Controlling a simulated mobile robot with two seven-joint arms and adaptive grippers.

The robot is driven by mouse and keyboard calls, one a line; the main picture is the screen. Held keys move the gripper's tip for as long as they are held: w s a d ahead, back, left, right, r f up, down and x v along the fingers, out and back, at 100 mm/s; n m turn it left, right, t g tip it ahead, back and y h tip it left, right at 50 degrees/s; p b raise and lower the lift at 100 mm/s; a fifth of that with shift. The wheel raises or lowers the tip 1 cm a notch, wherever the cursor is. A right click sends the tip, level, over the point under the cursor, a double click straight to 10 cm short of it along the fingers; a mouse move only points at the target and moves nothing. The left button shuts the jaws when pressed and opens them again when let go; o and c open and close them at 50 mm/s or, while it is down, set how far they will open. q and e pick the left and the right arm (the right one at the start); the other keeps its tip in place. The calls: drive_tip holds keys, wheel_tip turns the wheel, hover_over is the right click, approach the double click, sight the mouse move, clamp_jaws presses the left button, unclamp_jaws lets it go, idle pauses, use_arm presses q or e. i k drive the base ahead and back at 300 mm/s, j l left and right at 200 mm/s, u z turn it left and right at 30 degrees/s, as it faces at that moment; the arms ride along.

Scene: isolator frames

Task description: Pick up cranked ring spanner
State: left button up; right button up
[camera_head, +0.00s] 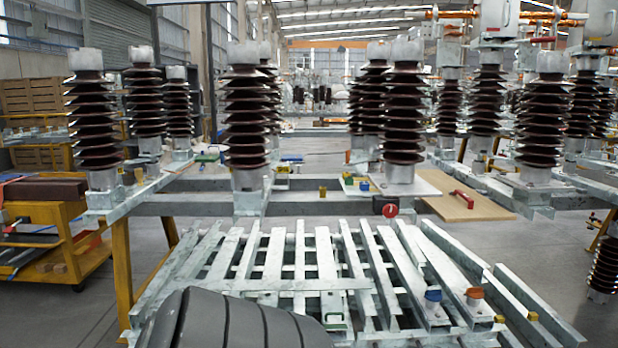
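I cannot make out a cranked ring spanner for certain in the head view. A red-handled item (461,198) lies on a brown board (470,208) at the right of the isolator frame; it is too small to tell what it is. Small green items (207,157) lie on the frame at the left, also too small to identify. Neither of my grippers is in view.
A galvanised steel rack (300,285) fills the foreground, with a blue cup-like item (433,295) and an orange one (475,293) at its right. Brown isolators (246,120) stand on the frame behind. A yellow trolley (62,262) stands left. Grey floor shows at right.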

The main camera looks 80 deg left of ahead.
sight(470, 202)
drive_tip(key=u, duration=2.15)
